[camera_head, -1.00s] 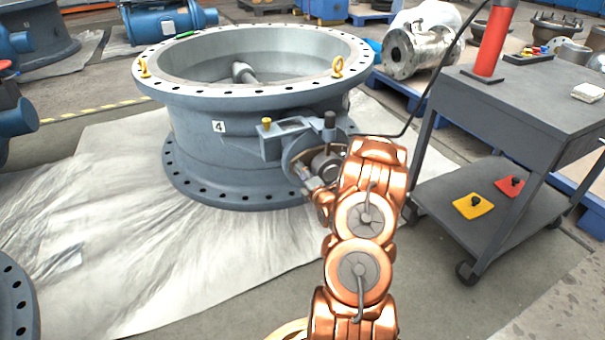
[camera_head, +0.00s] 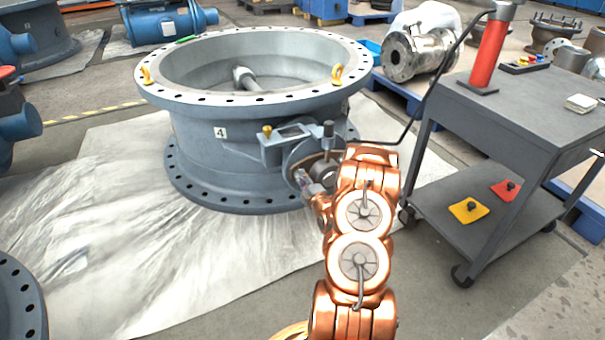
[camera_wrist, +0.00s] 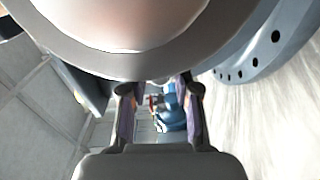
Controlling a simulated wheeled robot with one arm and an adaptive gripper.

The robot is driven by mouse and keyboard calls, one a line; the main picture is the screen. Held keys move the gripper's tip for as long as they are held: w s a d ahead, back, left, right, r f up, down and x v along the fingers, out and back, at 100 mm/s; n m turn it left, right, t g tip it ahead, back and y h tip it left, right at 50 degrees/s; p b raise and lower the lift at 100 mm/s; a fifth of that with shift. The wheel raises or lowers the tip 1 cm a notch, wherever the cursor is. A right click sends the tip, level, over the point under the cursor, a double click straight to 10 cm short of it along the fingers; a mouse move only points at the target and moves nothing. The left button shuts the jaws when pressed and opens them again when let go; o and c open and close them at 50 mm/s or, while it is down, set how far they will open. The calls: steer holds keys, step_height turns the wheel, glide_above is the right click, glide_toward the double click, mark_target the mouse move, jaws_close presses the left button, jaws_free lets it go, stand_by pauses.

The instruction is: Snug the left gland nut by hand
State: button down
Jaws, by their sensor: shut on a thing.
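The large grey butterfly valve (camera_head: 225,150), marked 4, lies flat on white sheeting, with its shaft end and round gland area (camera_head: 326,170) facing my arm. My gripper (camera_head: 303,181) is at the left side of that gland area, partly hidden by my copper arm. In the wrist view, its two fingers (camera_wrist: 160,88) stand apart under a large round metal part (camera_wrist: 150,62), with a small pale bit at their tips. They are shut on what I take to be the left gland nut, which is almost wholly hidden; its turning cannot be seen.
A dark cart (camera_head: 530,105) with a red cylinder (camera_head: 488,55) on top and yellow and red pads (camera_head: 468,209) below stands close on the right. A dark cable (camera_head: 425,95) runs beside my arm. Open sheeting (camera_head: 110,250) lies to the left.

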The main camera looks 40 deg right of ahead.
steer(key=shift+m+p, duration=4.6)
steer(key=shift+p, duration=0.15)
steer(key=c, duration=0.8)
jaws_free()
steer(key=shift+c, duration=0.2)
steer(key=shift+d, duration=0.1)
steer(key=shift+b, duration=0.35)
